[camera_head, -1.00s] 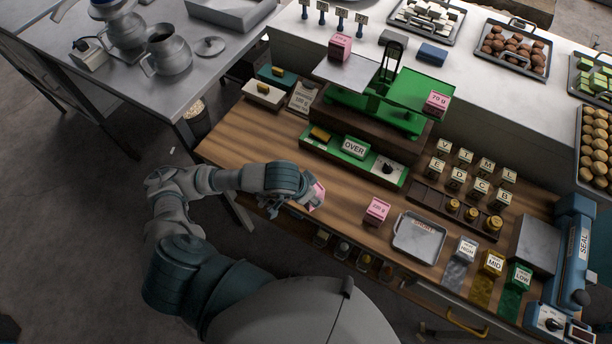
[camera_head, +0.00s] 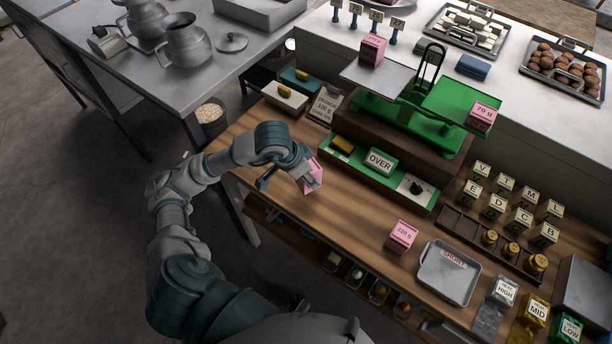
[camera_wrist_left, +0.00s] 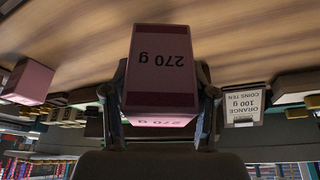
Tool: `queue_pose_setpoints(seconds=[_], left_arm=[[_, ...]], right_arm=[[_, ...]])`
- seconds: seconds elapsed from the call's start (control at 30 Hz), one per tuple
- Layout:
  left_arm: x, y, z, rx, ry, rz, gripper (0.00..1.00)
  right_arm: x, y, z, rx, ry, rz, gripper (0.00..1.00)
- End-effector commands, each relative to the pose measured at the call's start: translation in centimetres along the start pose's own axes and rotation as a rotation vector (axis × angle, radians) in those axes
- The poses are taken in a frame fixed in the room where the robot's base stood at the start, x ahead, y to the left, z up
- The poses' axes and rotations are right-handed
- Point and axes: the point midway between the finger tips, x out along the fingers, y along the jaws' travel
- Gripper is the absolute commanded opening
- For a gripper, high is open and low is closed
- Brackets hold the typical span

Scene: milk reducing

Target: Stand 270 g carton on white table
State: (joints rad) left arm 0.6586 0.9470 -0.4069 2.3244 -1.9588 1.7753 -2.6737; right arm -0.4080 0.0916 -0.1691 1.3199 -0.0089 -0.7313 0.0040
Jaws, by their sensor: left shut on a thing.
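The pink 270 g carton (camera_wrist_left: 160,70) is held between the two fingers of my left gripper in the left wrist view, its label upside down there. In the head view my left gripper (camera_head: 308,172) is shut on this carton (camera_head: 313,177), above the left part of the wooden bench (camera_head: 340,215). A white-topped table (camera_head: 505,105) runs along the back, behind the green balance scale. My right gripper is not in view.
A pink 220 g carton (camera_head: 402,236) stands beside a metal tray (camera_head: 447,272). The green scale (camera_head: 410,110) carries a pink carton (camera_head: 373,50) on its left pan and a 70 g carton (camera_head: 481,116) on its right. A grey table (camera_head: 215,65) with metal jugs stands at the left.

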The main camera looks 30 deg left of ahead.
Motion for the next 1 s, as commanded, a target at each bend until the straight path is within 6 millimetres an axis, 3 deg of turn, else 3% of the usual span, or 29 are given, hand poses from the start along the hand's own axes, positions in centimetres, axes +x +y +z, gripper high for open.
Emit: queue_pose_setpoints(seconds=[0.13, 0.43, 0.87, 0.9, 0.97, 1.0], left_arm=[[0.3, -1.4, -0.3, -0.001, 0.000, -0.001, 0.10], [3.4, -1.0, 0.7, 0.004, -0.003, -0.003, 0.10], [3.8, -1.7, 1.1, 0.001, 0.001, -0.001, 0.10], [3.8, -1.6, 1.1, 0.001, -0.001, 0.000, 0.64], [3.7, -1.6, 1.1, 0.001, -0.001, 0.000, 0.79], [3.7, -1.5, 1.1, 0.001, -0.001, -0.001, 0.82]], right_arm=[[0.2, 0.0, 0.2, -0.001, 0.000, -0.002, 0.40], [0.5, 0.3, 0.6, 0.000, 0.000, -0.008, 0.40], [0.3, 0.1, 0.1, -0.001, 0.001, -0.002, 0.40], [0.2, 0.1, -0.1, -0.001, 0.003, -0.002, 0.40], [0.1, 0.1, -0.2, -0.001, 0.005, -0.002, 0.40], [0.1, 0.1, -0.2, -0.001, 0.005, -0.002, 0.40]])
